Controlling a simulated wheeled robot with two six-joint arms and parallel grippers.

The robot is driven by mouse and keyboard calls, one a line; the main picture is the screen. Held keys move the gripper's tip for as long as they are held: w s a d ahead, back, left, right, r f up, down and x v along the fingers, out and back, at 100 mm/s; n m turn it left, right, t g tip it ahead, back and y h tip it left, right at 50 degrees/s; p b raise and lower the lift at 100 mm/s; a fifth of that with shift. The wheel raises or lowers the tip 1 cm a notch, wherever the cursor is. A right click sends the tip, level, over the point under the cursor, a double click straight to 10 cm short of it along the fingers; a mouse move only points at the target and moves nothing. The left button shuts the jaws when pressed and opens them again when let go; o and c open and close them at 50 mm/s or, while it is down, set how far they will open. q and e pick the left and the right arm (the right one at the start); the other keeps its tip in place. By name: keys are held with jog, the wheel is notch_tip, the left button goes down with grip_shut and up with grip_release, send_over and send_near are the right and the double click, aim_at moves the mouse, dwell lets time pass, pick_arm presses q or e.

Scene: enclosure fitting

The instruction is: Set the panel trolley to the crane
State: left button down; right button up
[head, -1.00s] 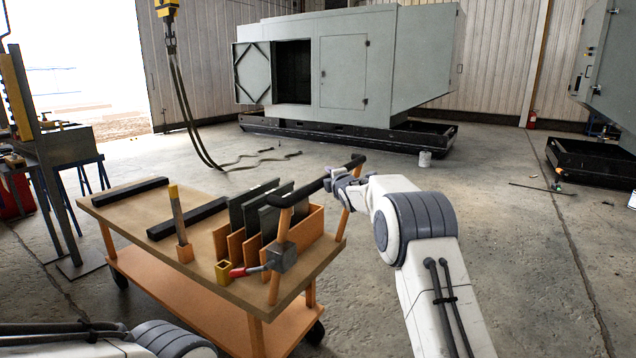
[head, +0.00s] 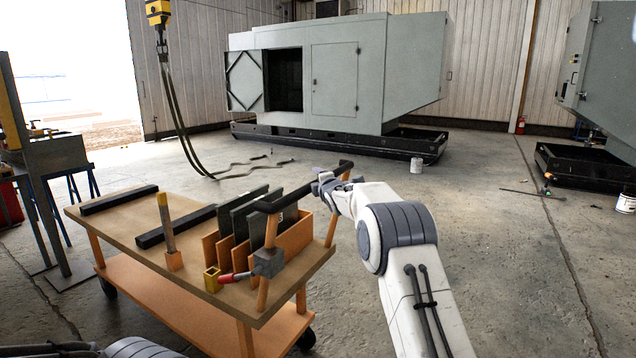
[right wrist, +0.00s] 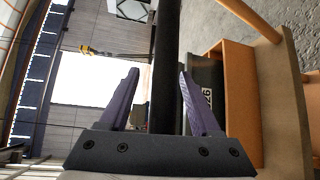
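The panel trolley (head: 118,215) stands at the left of the head view, a wooden cart with an orange lower shelf and a black push handle (head: 290,194) at its near right end. The handle also runs up the right wrist view (right wrist: 166,60). My right gripper (head: 326,184) is at the handle's far end. Its fingers stand apart on either side of the bar, with a gap showing on the left side. The crane's yellow hook block (head: 158,12) hangs at upper left, with dark slings (head: 178,110) reaching the floor. My left gripper is out of view.
Dark panels (head: 240,215) stand in an orange rack on the trolley. A workbench (head: 55,155) stands at left. The floor at right centre is largely clear.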

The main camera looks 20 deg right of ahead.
jog(key=shift+f, duration=0.1)
jog(key=shift+s+a+b, duration=0.1)
jog(key=shift+s+b, duration=0.3)
jog(key=shift+s, duration=0.2)
jog(key=s+r+b, duration=0.1)
jog(key=s+b, duration=0.1)
jog(key=s, duration=0.7)
jog(key=shift+r, duration=0.25)
jog(key=shift+s, duration=0.1)
